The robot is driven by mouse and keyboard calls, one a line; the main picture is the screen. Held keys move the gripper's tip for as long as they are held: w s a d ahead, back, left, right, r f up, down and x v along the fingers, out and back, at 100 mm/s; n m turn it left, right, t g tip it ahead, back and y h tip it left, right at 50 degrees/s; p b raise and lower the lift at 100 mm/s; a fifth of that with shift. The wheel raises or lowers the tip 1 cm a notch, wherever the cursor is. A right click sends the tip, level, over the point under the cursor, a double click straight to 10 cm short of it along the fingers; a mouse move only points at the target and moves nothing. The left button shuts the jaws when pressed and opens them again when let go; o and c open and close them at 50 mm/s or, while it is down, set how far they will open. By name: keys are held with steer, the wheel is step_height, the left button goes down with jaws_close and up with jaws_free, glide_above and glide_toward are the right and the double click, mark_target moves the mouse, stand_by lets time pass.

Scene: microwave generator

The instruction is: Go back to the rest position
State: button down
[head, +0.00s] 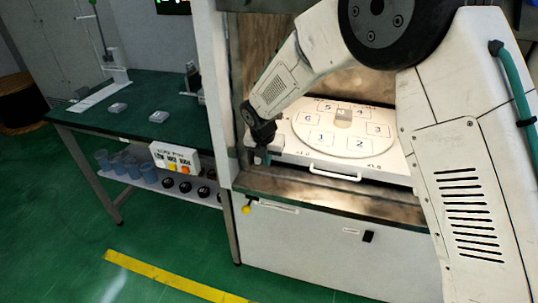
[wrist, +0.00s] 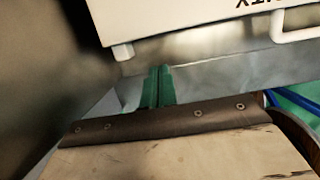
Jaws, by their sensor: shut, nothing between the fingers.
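My gripper (head: 263,157) is low at the left front corner of the cabinet opening, beside the white turntable unit (head: 282,146). In the wrist view its two green fingers (wrist: 157,87) are together with nothing between them. The white unit's corner (wrist: 150,18) and a small foot show just beyond the fingers. The unit carries a round turntable (head: 345,148) with numbered places, and a small pale block (head: 343,114) sits on it. I cannot tell from these views whether the gripper touches the unit.
The cabinet's left wall (head: 215,100) stands close to my gripper, and its metal front ledge (head: 320,196) lies below. The unit's white handle (head: 335,173) sticks out in front. A green table (head: 150,128) at left holds small clear boxes. The floor in front is clear.

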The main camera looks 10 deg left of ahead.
steer(key=v, duration=1)
steer(key=s+d+r+m, duration=0.4)
steer(key=s+d+m, duration=0.7)
steer(key=s, duration=0.1)
steer(key=s+d+r+m+g, duration=0.1)
steer(key=s+d+r+m, duration=0.4)
steer(key=s+d+m, duration=0.6)
steer(key=s+d+r+m, duration=0.5)
steer(key=s+d+m, duration=0.6)
steer(key=s+d, duration=0.1)
steer(key=shift+s+d+m+y, duration=0.3)
steer(key=shift+s+d+m, duration=0.1)
steer(key=shift+s, duration=0.1)
steer(key=shift+a, duration=0.15)
